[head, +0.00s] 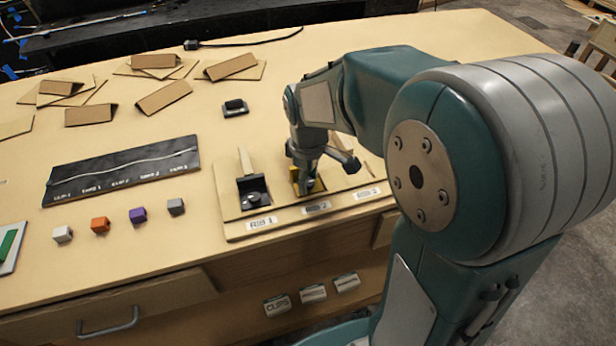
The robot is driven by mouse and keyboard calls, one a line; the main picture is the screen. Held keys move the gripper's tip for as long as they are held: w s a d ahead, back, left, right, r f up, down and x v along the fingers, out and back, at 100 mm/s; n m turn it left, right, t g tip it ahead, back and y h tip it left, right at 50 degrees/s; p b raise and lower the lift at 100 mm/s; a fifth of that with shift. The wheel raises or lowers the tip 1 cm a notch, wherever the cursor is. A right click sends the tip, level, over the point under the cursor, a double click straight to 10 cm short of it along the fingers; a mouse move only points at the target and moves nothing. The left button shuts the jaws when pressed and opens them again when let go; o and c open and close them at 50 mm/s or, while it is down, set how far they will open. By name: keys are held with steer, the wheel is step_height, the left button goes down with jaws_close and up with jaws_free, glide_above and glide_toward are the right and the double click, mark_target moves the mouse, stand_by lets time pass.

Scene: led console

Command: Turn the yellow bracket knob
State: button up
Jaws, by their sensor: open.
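The yellow bracket knob (295,179) shows as a small yellow patch on the wooden console board (238,228), at the middle station above the second label (316,208). My gripper (306,186) points down at this station, with its fingers beside the yellow part and partly covering it. The gripper is open. One finger hangs low at the knob and another part sticks out to the right. I cannot tell whether the fingers touch the knob. The station at the right end is mostly hidden behind my arm.
White, orange, purple and grey cubes (138,215) stand left of the board. A black panel (122,170) lies behind them. Folded cardboard pieces (163,98) lie at the back. A small black device (235,107) sits behind the board.

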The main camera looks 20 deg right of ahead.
jaws_close()
